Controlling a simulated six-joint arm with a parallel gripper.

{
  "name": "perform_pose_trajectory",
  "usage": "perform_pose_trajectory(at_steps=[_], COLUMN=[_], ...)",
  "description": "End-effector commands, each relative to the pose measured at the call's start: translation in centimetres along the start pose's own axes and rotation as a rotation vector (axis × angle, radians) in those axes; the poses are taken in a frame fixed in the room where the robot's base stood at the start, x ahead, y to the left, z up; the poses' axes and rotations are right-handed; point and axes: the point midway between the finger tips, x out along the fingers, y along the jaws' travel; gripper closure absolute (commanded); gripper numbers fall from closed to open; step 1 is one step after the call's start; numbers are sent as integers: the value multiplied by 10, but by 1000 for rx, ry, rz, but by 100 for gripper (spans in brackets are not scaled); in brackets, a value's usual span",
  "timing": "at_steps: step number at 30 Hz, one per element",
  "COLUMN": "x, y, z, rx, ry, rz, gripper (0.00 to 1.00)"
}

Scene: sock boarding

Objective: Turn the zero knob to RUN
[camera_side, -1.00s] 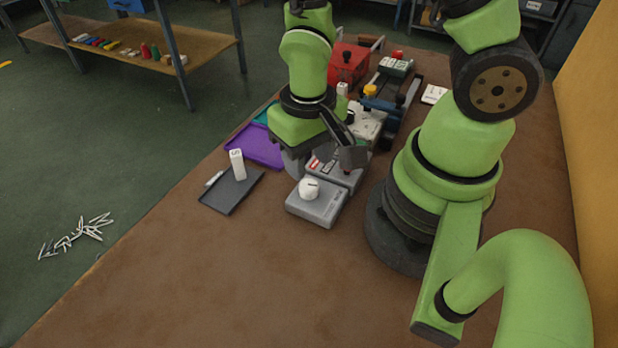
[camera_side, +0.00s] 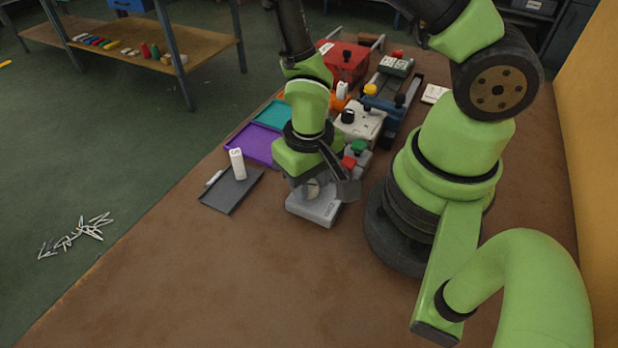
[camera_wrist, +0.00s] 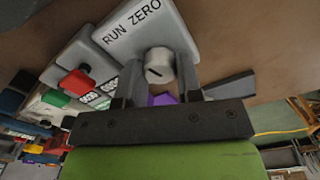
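The zero knob (camera_wrist: 158,66) is a white cylinder with a short dark pointer line on its top. It stands on a light grey box (camera_side: 314,212) lettered RUN and ZERO, which also shows in the wrist view (camera_wrist: 172,22). I cannot tell which word the line points to. My gripper (camera_wrist: 160,78) is open, with one finger on each side of the knob; I cannot tell if either finger touches it. In the side view my gripper (camera_side: 317,188) is low over the box and mostly hides the knob.
A box with red and green buttons (camera_side: 358,146) stands just behind the knob box. The front of the brown table is clear.

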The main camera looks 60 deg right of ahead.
Motion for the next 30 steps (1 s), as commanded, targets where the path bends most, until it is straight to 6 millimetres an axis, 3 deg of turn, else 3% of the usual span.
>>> perform_pose_trajectory(at_steps=[5,15,25,26,27,30], x=[0,0,0,0,0,0], y=[0,0,0,0,0,0], z=[0,1,1,1,1,1], rx=[-31,-365,-396,-396,-396,-396], ry=[-1,-2,-3,-3,-3,-2], rz=[0,-1,-1,-1,-1,-1], gripper=[91,91,91,65,56,56])
